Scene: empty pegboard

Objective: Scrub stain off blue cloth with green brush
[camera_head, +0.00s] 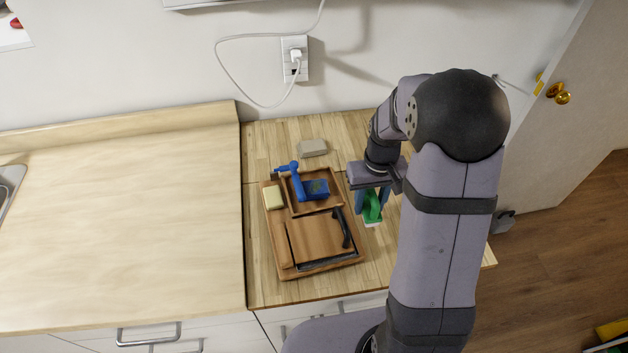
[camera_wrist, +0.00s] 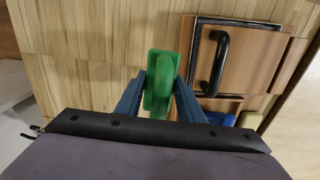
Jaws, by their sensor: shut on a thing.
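The green brush (camera_head: 372,208) is in my gripper (camera_head: 372,194), to the right of the wooden tray in the head view. In the wrist view the brush (camera_wrist: 160,82) sits between the two blue fingers of my gripper (camera_wrist: 160,88), which are shut on it. White bristles show at its lower edge in the head view. The blue cloth (camera_head: 316,189) lies in the upper compartment of the wooden tray, with a darker greenish patch that looks like the stain. The brush is apart from the cloth.
The wooden tray (camera_head: 277,235) also holds a wooden panel with a black handle (camera_head: 343,228), a yellow sponge (camera_head: 273,197) and a blue tool (camera_head: 297,182). A grey-beige block (camera_head: 313,148) lies behind it. The counter on the left (camera_head: 120,220) is clear.

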